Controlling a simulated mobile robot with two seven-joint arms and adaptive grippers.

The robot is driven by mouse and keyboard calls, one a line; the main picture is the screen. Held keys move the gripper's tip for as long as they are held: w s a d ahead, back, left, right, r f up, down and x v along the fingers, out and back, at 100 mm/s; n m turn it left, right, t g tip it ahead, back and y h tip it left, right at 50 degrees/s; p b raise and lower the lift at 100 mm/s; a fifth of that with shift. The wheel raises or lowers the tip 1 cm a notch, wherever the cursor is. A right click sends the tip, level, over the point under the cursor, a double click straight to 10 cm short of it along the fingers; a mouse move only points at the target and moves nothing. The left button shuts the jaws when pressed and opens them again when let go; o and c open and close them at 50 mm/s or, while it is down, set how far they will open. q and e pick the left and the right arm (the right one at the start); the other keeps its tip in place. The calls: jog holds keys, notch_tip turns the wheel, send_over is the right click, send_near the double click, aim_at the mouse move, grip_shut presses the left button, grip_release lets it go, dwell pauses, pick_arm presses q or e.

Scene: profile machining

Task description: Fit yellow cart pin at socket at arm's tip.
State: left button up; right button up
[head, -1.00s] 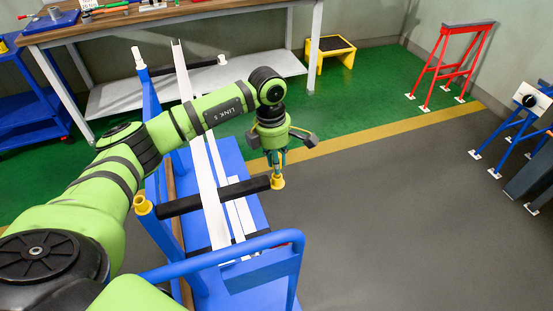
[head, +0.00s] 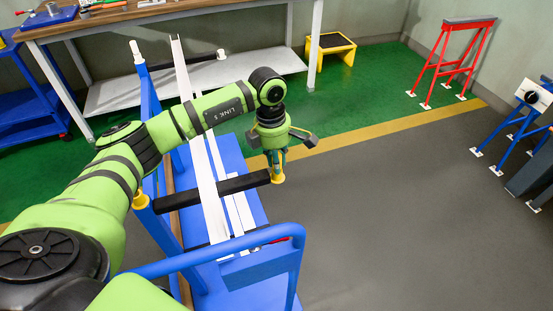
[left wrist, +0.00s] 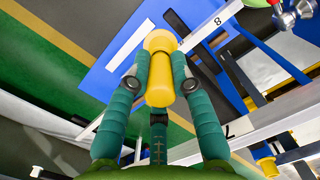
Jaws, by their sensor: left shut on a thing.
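My left gripper (head: 276,166) points down at the outer tip of the cart's black arm (head: 215,190). It is shut on the yellow pin (head: 277,177), whose wide yellow lower end shows below the fingers beside the arm's tip. The socket is hidden behind the pin and fingers. I cannot tell whether the pin is in it or just above it. My right gripper is not in view.
Another yellow piece (head: 140,201) is at the arm's inner end. A red trestle (head: 458,60) and a yellow step stool (head: 331,49) stand farther off.

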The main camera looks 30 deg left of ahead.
pick_arm(q)
jog(key=o, duration=1)
notch_tip(320, 180, up, 12)
jog(key=a, duration=0.1)
jog(key=shift+f, duration=0.1)
